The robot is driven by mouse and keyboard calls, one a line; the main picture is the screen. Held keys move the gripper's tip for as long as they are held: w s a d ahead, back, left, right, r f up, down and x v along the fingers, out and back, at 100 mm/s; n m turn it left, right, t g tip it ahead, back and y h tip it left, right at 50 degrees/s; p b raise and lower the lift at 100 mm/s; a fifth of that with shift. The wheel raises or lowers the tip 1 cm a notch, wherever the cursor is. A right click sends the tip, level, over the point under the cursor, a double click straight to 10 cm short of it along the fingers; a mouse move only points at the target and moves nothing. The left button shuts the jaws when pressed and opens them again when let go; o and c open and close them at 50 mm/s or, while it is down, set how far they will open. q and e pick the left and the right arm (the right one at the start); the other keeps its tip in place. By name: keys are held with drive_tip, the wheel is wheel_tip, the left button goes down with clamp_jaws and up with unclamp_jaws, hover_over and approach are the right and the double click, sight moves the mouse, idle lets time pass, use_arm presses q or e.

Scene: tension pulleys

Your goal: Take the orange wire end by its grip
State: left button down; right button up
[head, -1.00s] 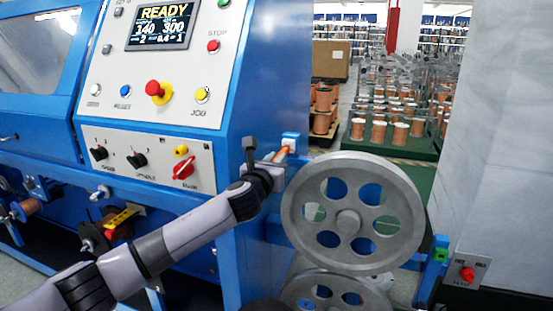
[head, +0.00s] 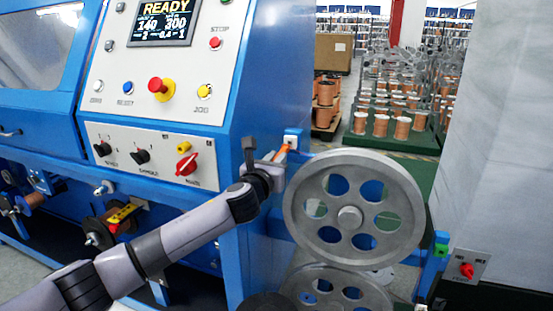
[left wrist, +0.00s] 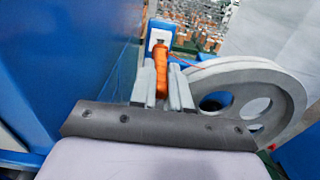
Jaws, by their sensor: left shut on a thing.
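The orange wire end's grip (head: 281,153) is at the upper left of the large grey pulley, by a small white-faced blue block (head: 291,138) beside the machine. My left gripper (head: 275,162) is at the grip. In the left wrist view the orange grip (left wrist: 161,72) lies between the two fingers of my left gripper (left wrist: 162,85), which are shut on it. The grip's far end is at the white face of the block (left wrist: 159,38); I cannot tell whether it touches. A thin orange wire (left wrist: 184,64) runs off to the right. My right gripper is not in view.
The large spoked pulley (head: 350,166) stands close to the right of my left gripper, with a second pulley (head: 335,280) below. The blue machine's control panel (head: 160,60) is on the left. A pale wall (head: 500,130) is on the right.

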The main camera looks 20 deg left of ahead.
use_arm(q)
drive_tip(key=shift+s+p, duration=0.35)
drive_tip(key=shift+p, duration=0.05)
drive_tip(key=shift+s, duration=0.4)
